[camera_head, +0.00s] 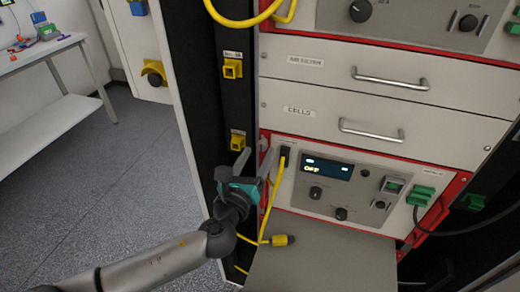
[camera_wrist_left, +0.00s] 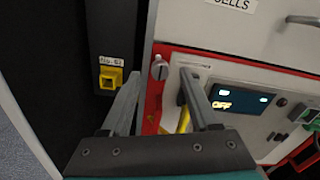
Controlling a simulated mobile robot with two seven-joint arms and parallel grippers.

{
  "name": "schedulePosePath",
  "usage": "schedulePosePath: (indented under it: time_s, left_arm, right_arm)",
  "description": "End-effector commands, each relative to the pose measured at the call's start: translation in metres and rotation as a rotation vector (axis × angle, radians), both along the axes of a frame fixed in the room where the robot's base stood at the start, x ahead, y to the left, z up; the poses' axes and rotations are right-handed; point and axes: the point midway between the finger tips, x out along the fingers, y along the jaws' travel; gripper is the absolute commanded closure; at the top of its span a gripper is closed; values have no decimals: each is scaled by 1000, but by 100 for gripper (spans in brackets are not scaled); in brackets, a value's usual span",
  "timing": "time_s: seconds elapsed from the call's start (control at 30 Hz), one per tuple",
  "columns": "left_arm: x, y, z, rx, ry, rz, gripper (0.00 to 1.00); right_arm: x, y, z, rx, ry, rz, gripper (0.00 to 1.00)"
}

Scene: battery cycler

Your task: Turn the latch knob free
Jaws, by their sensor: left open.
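The latch knob (camera_wrist_left: 159,69) is a small grey round knob with a slot line on its face. It sits on the red frame at the left edge of the lower unit. In the head view the knob (camera_head: 264,142) is small and partly hidden near the fingers. My left gripper (camera_head: 257,158) is open in front of it, fingers pointing at the panel. In the left wrist view the open fingertips (camera_wrist_left: 161,80) stand on either side of the knob, with nothing held. I cannot tell whether they touch it. My right gripper is not in view.
A yellow cable (camera_head: 269,205) hangs from a black plug (camera_head: 284,158) close to the right finger. The unit's display (camera_head: 327,168) reads OFF. A yellow socket (camera_head: 238,140) is on the black post at left. A grey shelf (camera_head: 320,255) juts out below.

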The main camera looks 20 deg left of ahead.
Motion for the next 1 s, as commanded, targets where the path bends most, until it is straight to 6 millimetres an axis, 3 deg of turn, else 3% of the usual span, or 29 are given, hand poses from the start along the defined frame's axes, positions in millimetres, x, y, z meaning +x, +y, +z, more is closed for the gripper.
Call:
schedulePosePath:
  time_s: [0.2,0.57,1.0]
  left_arm:
    - [21,-1,-1,1,0,0,38]
    - [25,-1,0,-1,1,-1,38]
    - [25,-1,0,-1,1,0,86]
  right_arm:
    - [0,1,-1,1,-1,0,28]
    - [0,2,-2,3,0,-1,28]
    - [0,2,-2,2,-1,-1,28]
